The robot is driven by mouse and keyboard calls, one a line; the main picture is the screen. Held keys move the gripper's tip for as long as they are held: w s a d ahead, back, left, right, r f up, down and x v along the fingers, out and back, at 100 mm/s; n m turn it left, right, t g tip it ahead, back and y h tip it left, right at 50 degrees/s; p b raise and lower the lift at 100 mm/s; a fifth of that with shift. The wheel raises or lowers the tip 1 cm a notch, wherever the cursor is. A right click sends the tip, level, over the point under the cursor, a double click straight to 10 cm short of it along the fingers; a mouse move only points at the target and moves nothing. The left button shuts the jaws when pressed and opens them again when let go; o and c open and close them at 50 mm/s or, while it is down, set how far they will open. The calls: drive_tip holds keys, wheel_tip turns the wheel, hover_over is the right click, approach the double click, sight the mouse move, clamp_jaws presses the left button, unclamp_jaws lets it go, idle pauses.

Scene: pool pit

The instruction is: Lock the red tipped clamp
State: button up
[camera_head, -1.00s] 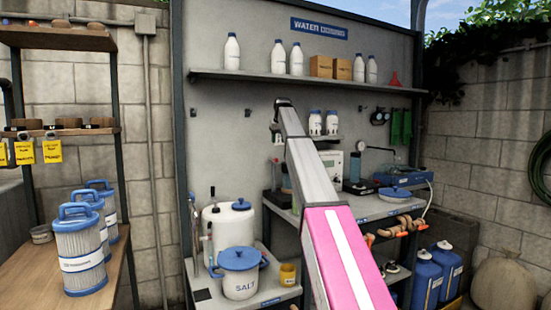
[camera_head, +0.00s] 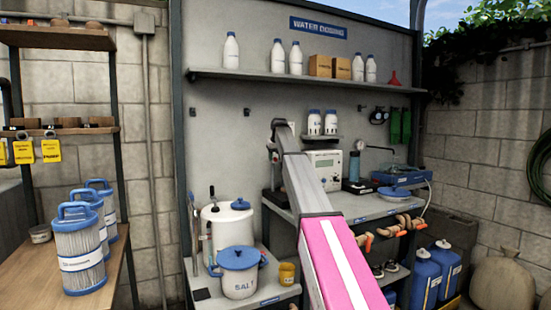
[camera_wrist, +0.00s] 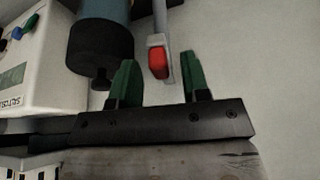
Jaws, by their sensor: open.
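The red tipped clamp (camera_wrist: 158,61) shows in the wrist view as a grey bar with a red end pointing down in the picture. My gripper (camera_wrist: 159,68) is open, with its two green fingers apart. The red tip lies between the fingers in the picture, with a visible gap on each side. I cannot tell whether it is fully between them in depth. Most of the clamp's body is outside the wrist view. In the head view my arm hides the gripper's fingers and I cannot make out the clamp.
A dark cylinder (camera_wrist: 101,45) hangs close beside the left finger. A white controller box (camera_wrist: 40,70) is further left; it also shows in the head view (camera_head: 325,166). The bench (camera_head: 372,207) holds a blue device (camera_head: 400,177). A salt tub (camera_head: 238,275) stands lower left.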

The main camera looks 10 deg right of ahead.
drive_tip(key=shift+c, duration=0.3)
clamp_jaws()
drive_tip(key=shift+a, duration=0.1)
drive_tip(key=shift+w+a+m+g+h, duration=0.55)
drive_tip(key=shift+a+m+h, duration=0.3)
drive_tip(key=shift+m, duration=1.8)
drive_tip(key=shift+w+a+m+g+h, duration=0.45)
drive_tip(key=shift+w+a+m+h, duration=0.4)
drive_tip(key=shift+m, duration=1.85)
drive_tip(key=shift+w+a+m+g+h, duration=0.5)
drive_tip(key=shift+a+m, duration=0.55)
drive_tip(key=shift+m, duration=1.6)
drive_tip(key=shift+s, duration=0.1)
drive_tip(key=shift+o, duration=0.3)
unclamp_jaws()
drive_tip(key=shift+h, duration=0.3)
